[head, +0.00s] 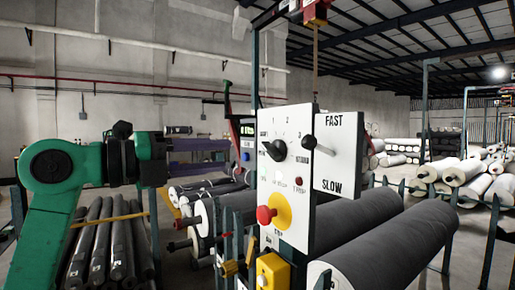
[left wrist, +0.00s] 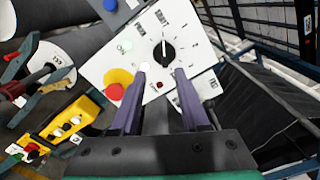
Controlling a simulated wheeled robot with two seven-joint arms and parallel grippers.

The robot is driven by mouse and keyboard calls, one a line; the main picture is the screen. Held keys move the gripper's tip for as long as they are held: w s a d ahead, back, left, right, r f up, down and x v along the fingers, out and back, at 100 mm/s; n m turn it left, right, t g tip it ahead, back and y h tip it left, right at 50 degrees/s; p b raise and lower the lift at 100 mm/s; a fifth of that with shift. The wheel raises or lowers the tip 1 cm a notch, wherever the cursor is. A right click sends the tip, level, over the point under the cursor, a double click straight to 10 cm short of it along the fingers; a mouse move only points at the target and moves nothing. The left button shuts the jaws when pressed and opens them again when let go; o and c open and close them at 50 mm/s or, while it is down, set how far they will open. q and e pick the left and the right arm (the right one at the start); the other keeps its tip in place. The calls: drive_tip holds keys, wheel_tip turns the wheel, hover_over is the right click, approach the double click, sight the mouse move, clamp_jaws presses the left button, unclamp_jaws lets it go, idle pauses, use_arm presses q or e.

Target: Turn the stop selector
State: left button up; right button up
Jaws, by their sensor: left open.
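A white control panel (head: 295,110) stands upright in the middle of the head view. Its black pointer knob (head: 274,150), the selector, has numbers and small words around it. In the left wrist view the knob (left wrist: 168,52) shows with its white mark toward the top. My left gripper (head: 225,156) is open and empty, with its purple fingers pointing at the panel from the left. In the left wrist view the fingertips (left wrist: 160,74) are apart, with the knob just beyond the gap between them. I cannot tell whether they touch the panel. My right gripper is not in view.
A red mushroom button (head: 265,215) on a yellow disc (head: 283,210) sits below the knob. A FAST/SLOW plate (head: 335,165) with a black lever (head: 312,143) is at the right. A yellow box (head: 273,270) is below. Grey rolls (head: 385,245) lie behind.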

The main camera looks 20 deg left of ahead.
sight(268, 151)
use_arm(q)
drive_tip(key=p+x, duration=0.1)
drive_tip(key=x, duration=0.2)
drive_tip(key=p+x, duration=0.1)
drive_tip(key=x, duration=0.2)
drive_tip(key=p+x, duration=0.1)
drive_tip(key=x, duration=0.2)
drive_tip(key=shift+s+d+r, duration=0.2)
drive_tip(key=shift+d+r, duration=0.1)
drive_tip(key=shift+d, duration=0.1)
drive_tip(key=shift+w+f, duration=0.2)
drive_tip(key=shift+w, duration=0.05)
drive_tip(key=shift+s+d+r, duration=0.1)
drive_tip(key=shift+s, duration=0.05)
clamp_jaws()
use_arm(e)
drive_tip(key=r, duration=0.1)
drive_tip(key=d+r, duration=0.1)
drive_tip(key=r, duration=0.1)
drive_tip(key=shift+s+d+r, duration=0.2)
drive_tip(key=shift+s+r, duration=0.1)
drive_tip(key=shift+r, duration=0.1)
